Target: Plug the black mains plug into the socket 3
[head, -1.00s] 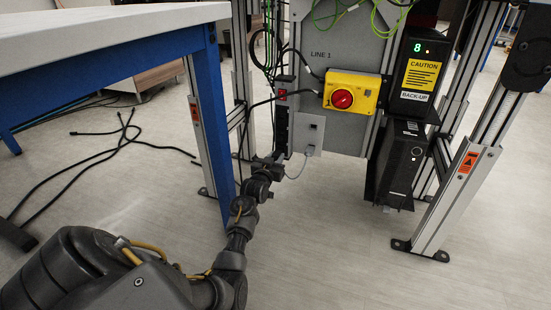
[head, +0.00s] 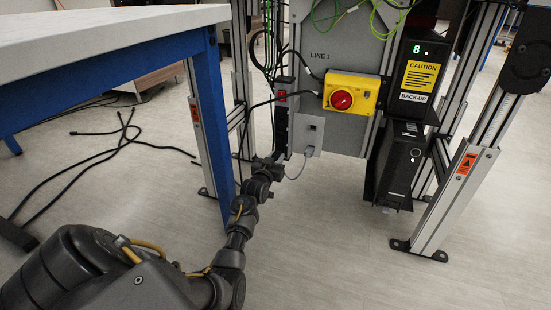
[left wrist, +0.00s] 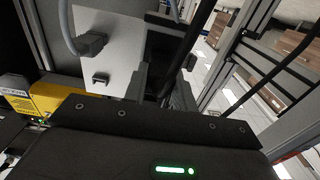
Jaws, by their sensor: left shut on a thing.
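My left gripper (head: 278,161) is at the lower end of the black socket strip (head: 281,126), beside the grey panel. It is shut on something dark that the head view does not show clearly. In the left wrist view the gripper's dark fingers (left wrist: 168,76) stand close together, with a black cable (left wrist: 187,42) running up beside them. The black mains plug is mostly hidden by the fingers, so I cannot tell whether it touches the strip. The socket numbers are too small to read, and socket 3 cannot be picked out. My right gripper is not in view.
A red switch (head: 282,94) tops the strip. A light plate (head: 309,134) with a grey cable is just right of the gripper. A yellow box with a red knob (head: 342,99) and a black back-up unit (head: 402,160) stand further right. A blue-legged table (head: 211,110) is at left.

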